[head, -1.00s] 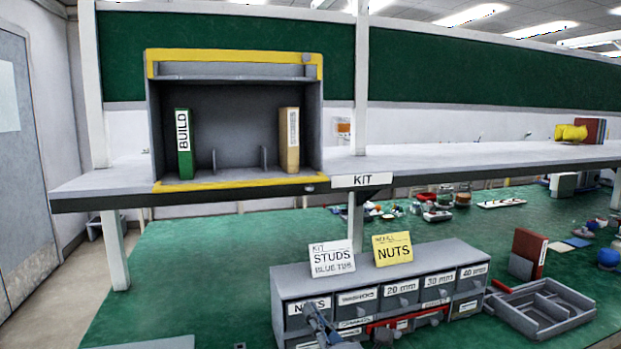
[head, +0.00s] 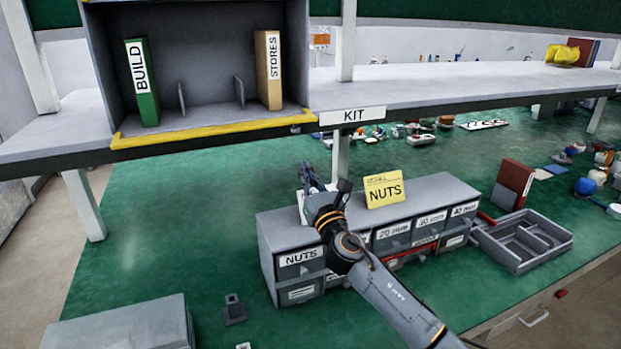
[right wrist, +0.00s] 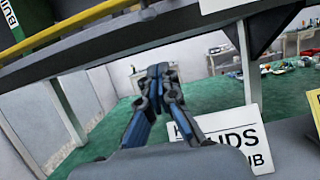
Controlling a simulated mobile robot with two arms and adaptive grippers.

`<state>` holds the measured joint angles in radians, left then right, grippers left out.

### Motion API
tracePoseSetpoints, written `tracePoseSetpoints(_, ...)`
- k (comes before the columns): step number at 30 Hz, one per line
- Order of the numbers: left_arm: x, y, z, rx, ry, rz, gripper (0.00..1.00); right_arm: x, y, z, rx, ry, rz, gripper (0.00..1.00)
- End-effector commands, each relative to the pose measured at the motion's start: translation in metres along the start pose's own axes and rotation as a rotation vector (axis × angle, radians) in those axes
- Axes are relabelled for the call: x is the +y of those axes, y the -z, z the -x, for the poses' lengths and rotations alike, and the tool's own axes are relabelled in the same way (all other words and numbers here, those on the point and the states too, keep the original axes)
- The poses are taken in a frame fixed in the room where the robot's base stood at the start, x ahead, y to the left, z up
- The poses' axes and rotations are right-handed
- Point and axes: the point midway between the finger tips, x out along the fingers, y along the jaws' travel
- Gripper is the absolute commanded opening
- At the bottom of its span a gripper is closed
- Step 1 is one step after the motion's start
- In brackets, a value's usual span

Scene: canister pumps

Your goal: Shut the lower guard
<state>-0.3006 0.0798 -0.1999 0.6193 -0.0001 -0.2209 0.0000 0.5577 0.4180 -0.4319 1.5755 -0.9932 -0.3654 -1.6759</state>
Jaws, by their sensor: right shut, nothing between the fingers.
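A yellow-edged strip (head: 215,129) lies along the bottom front of the open grey cabinet on the shelf; it looks lowered, with the cabinet front open above it. I take it for the lower guard. My right gripper (head: 309,175) is over the left part of the drawer unit, below and to the right of the strip, and apart from it. Its fingers are together and empty in the right wrist view (right wrist: 158,75), with the shelf's underside above them. My left gripper is not in view.
A green BUILD binder (head: 142,85) and a tan STORES binder (head: 269,70) stand in the cabinet. The drawer unit (head: 283,232) carries a yellow NUTS card (head: 384,191) and a STUDS card (right wrist: 232,135), partly hidden by my arm.

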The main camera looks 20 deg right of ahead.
Motion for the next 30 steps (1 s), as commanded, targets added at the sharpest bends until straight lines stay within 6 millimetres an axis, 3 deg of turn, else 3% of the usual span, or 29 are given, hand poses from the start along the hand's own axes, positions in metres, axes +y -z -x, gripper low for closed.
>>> tracePoseSetpoints(6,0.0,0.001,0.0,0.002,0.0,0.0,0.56,0.0,-0.001,-0.044,-0.001,0.001,-0.003,0.0)
tracePoseSetpoints(7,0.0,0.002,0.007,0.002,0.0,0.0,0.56,0.0,-0.009,-0.047,-0.002,0.001,-0.001,0.0)
tracePoseSetpoints(15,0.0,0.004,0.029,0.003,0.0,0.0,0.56,0.0,-0.037,-0.051,0.0,-0.001,-0.001,0.0)
tracePoseSetpoints(30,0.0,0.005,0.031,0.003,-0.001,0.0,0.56,0.0,-0.039,-0.052,0.002,0.0,-0.001,0.0)
